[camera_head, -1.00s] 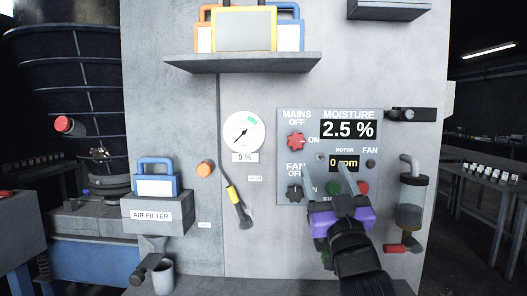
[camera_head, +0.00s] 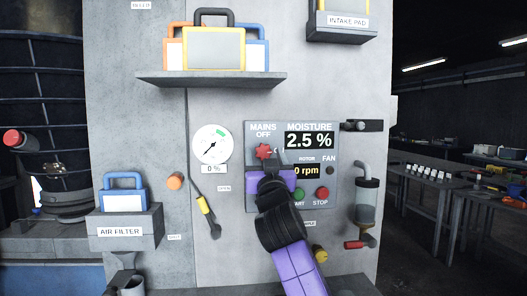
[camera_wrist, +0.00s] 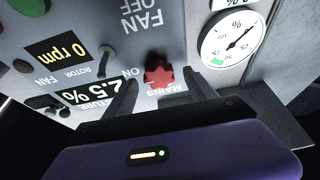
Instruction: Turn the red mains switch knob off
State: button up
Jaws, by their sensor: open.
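The red mains switch knob (camera_head: 263,151) is on the grey control panel (camera_head: 251,195), below the MAINS OFF label. It also shows in the wrist view as a red lobed knob (camera_wrist: 158,75). My gripper (camera_head: 268,160) is in front of the panel at the knob and hides the fan knob below. In the wrist view my gripper (camera_wrist: 160,92) is open, with one dark finger on each side of the red knob. Whether a finger touches the knob cannot be told. The moisture display (camera_head: 309,141) reads 2.5 %.
Right of my gripper are the green start button (camera_head: 298,194) and red stop button (camera_head: 322,194). A gauge (camera_head: 211,144) and a yellow-handled lever (camera_head: 204,205) are to the left. A shelf (camera_head: 210,79) with cases is above. A black latch (camera_head: 362,126) is at right.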

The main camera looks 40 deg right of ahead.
jog(key=shift+w+d+r, duration=0.25)
jog(key=shift+w+d, duration=0.1)
jog(key=shift+w, duration=0.15)
jog(key=c, duration=1.4)
jog(key=shift+o, duration=0.2)
